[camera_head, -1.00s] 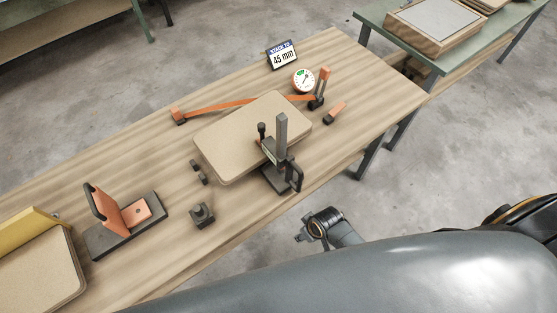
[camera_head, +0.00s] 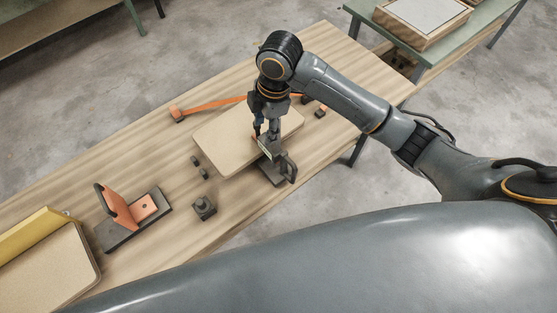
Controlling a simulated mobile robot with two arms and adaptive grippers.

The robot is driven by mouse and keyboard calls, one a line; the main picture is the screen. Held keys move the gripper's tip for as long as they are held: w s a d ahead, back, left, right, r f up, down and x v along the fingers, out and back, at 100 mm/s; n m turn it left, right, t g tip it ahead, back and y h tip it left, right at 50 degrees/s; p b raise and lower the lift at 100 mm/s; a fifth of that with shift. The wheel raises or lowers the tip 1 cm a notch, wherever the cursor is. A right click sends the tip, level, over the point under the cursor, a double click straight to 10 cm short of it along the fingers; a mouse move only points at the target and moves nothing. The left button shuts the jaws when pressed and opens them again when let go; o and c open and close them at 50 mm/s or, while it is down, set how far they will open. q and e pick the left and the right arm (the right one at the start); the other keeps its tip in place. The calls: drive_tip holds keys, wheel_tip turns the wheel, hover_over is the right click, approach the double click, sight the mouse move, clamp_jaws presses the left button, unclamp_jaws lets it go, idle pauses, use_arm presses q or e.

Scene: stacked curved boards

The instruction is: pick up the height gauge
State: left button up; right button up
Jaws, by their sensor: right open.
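The height gauge (camera_head: 271,173) stands upright near the front edge of the wooden table, against the near side of the stacked tan boards (camera_head: 222,141). Its dark base and black side handle show; the top of its post is hidden by my right gripper. My right gripper (camera_head: 266,131) points down at the upper part of the gauge with its jaws open. One finger shows left of the post; whether the fingers touch the post I cannot tell. My left gripper is not in view.
An orange strap clamp (camera_head: 212,105) lies behind the boards. A small dark block (camera_head: 204,207) and an orange angled fixture (camera_head: 122,208) sit to the left. Another board with a yellow edge piece (camera_head: 38,230) lies at far left. A green table (camera_head: 440,48) stands at upper right.

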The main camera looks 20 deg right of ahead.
drive_tip(key=w+d+r, duration=0.1)
drive_tip(key=r, duration=0.1)
drive_tip(key=w+d+r+n+h, duration=0.1)
drive_tip(key=w+d+r, duration=0.1)
drive_tip(key=w+d+r+n, duration=0.1)
drive_tip(key=r, duration=0.1)
drive_tip(key=shift+w+d+g+h, duration=0.15)
drive_tip(key=shift+d+g+h, duration=0.15)
drive_tip(key=shift+d+g, duration=0.1)
drive_tip(key=shift+d+n, duration=0.1)
drive_tip(key=shift+n, duration=0.2)
wheel_tip(320, 180, down, 8)
drive_tip(key=shift+r+p, duration=0.1)
drive_tip(key=shift+p, duration=0.8)
drive_tip(key=shift+a+f+p, duration=0.2)
drive_tip(key=shift+f+p, duration=0.15)
drive_tip(key=shift+f, duration=0.25)
drive_tip(key=f, duration=0.1)
drive_tip(key=f+p, duration=0.1)
drive_tip(key=f, duration=0.2)
drive_tip(key=shift+w+a+f, duration=0.1)
drive_tip(key=shift+a+f, duration=0.15)
drive_tip(key=shift+a, duration=0.05)
drive_tip(key=shift+c, duration=0.2)
clamp_jaws()
drive_tip(key=shift+w+r, duration=0.1)
